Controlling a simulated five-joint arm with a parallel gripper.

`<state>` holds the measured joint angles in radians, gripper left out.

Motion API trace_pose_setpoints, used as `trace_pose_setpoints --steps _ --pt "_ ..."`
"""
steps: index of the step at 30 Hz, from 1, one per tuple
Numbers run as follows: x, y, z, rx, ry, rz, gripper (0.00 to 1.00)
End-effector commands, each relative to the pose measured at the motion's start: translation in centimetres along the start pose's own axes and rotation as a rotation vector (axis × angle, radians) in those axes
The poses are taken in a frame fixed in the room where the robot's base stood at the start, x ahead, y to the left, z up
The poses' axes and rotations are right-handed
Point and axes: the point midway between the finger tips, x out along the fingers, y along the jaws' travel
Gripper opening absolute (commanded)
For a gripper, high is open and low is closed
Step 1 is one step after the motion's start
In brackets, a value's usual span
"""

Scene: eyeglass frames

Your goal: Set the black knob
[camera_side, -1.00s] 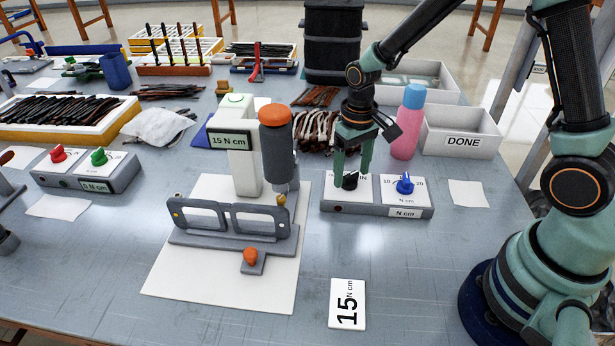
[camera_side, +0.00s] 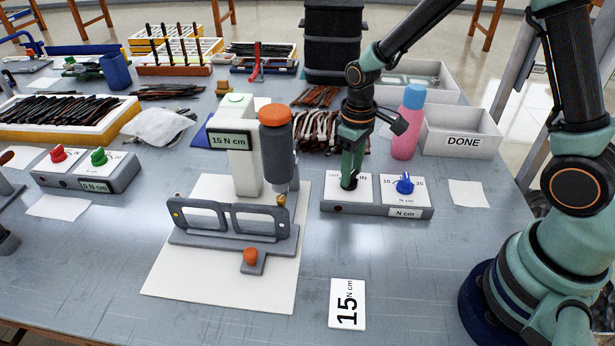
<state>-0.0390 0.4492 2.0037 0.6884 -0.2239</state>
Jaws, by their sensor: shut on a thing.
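The black knob (camera_side: 349,184) sits on the left plate of a grey control box (camera_side: 375,211) right of the centre. My gripper (camera_side: 349,178) points down and is shut on the black knob. Its fingers line up one behind the other from this side and hide most of the knob and part of its scale. A blue knob (camera_side: 404,184) stands on the right plate of the same box. A white card (camera_side: 347,304) reading "15 N cm" lies on the table in front.
A grey eyeglass frame (camera_side: 230,217) stands in a holder under a driver with an orange cap (camera_side: 275,116). A pink bottle (camera_side: 405,128) with a blue cap and a DONE bin (camera_side: 461,135) stand behind the box. The front table is mostly clear.

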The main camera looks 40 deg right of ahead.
Motion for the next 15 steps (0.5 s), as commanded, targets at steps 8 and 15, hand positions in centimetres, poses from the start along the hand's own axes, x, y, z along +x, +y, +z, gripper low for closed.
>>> trace_pose_setpoints --steps 8,15 --pt "-0.09 0.02 -0.10 -0.240 -0.001 0.000 0.00" --pt "-0.11 0.02 -0.17 -0.400 -0.001 0.000 0.00"
